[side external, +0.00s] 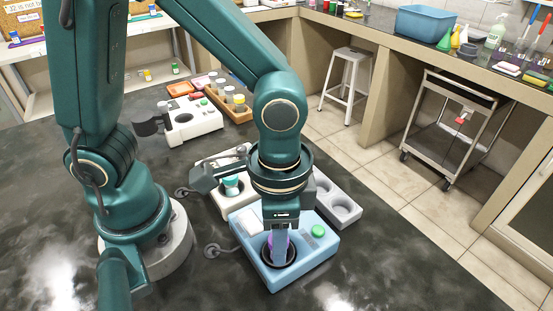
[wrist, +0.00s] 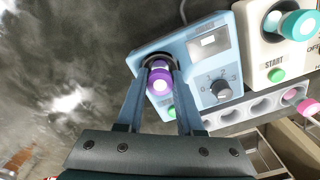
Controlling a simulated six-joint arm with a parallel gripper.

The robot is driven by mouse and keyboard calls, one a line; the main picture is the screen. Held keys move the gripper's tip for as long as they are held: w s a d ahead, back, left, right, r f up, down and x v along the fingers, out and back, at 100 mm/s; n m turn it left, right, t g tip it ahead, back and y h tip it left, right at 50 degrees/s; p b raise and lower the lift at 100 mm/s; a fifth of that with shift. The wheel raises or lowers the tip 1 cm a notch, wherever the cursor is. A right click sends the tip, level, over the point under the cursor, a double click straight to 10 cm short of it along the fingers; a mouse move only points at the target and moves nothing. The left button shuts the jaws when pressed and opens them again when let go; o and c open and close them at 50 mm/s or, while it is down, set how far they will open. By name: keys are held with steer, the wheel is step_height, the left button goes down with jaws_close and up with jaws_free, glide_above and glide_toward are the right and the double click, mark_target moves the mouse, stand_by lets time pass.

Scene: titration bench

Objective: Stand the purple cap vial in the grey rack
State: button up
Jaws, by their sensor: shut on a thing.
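The purple cap vial (wrist: 159,82) is between my gripper's fingers, at the round well of a blue device (wrist: 205,55); how deep it sits is unclear. In the side external view, a bit of its purple (side external: 291,248) shows beside the fingers. My gripper (side external: 281,248) points down over the dark-ringed well of the blue device (side external: 318,248) and is shut on the vial. The grey rack (side external: 325,188) lies just behind the blue device, with round holes, partly hidden by my arm. In the wrist view the rack (wrist: 241,113) shows several holes.
A white device (side external: 228,205) with a teal-capped vial (side external: 231,184) stands behind the blue one; a START button shows on it in the wrist view. A wooden rack of vials (side external: 235,112) stands farther back. The dark bench in front is clear.

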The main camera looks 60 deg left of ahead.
steer(key=shift+r, duration=2)
jaws_close()
steer(key=shift+n, duration=0.6)
steer(key=w, duration=0.1)
steer(key=w+r, duration=0.2)
steer(key=w, duration=0.1)
steer(key=shift+d, duration=0.1)
steer(key=shift+w+a+f+n, duration=0.8)
steer(key=shift+w+a, duration=0.6)
steer(key=shift+w, duration=0.5)
steer(key=shift+w+a+f+n, duration=0.8)
steer(key=shift+w+a, duration=0.65)
steer(key=shift+w, duration=0.5)
steer(key=shift+w+a+f+n, duration=0.8)
steer(key=shift+w+a, duration=0.6)
steer(key=shift+w, duration=0.5)
steer(key=shift+f, duration=1.35)
